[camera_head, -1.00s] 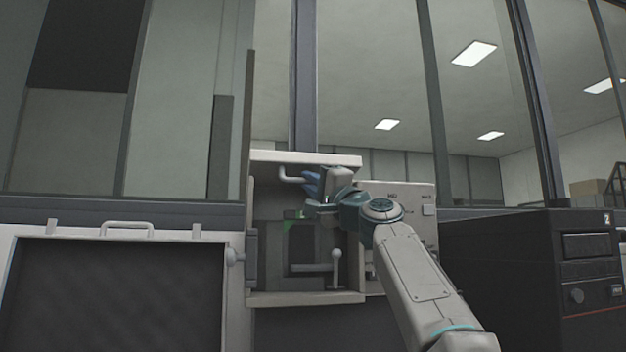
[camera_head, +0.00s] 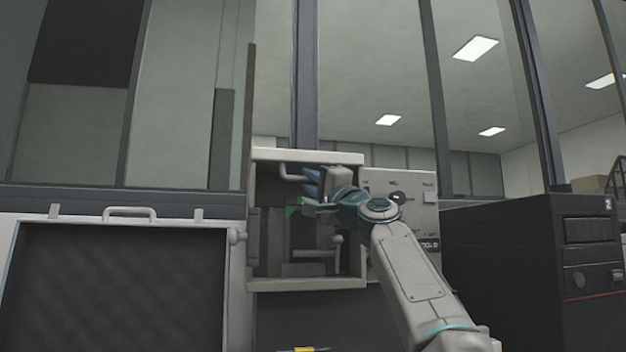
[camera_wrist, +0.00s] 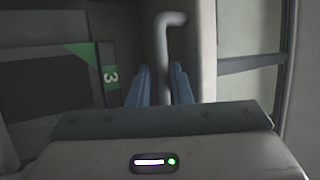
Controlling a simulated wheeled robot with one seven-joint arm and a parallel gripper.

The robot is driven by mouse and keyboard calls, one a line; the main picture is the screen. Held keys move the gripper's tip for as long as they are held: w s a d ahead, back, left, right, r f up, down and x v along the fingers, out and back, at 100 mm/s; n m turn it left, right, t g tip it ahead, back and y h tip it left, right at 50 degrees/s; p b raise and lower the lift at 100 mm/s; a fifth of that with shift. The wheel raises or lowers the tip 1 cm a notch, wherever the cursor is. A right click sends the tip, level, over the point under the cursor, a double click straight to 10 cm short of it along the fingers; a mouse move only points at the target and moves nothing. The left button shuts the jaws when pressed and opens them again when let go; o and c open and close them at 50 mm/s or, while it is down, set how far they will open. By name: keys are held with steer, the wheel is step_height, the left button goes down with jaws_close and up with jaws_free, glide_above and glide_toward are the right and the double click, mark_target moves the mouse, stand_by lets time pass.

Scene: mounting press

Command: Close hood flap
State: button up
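The press housing is a pale open-fronted box (camera_head: 309,284) in the middle of the head view. A pale panel (camera_head: 305,157) runs along its top; I take this for the hood flap, but its hinge is unclear. A bent grey handle (camera_head: 290,174) sits under the panel's left part. My gripper (camera_head: 312,184), with blue fingers, is beside the handle's right end. In the wrist view, the handle (camera_wrist: 161,58) runs down between my two fingers (camera_wrist: 160,84). The fingers look apart, with a gap beside the handle; contact cannot be made out.
A control panel (camera_head: 415,192) stands right of the box, then a black machine (camera_head: 500,260). A dark-fronted unit (camera_head: 120,280) stands left. A yellow item (camera_head: 304,349) lies below.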

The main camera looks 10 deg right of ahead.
steer(key=shift+o, duration=1.4)
steer(key=shift+w+f, duration=0.7)
steer(key=shift+f, duration=0.05)
steer(key=b+v, duration=0.9)
steer(key=v, duration=0.4)
steer(key=shift+s+d, duration=0.15)
steer(key=shift+s, duration=0.35)
steer(key=shift+r, duration=0.15)
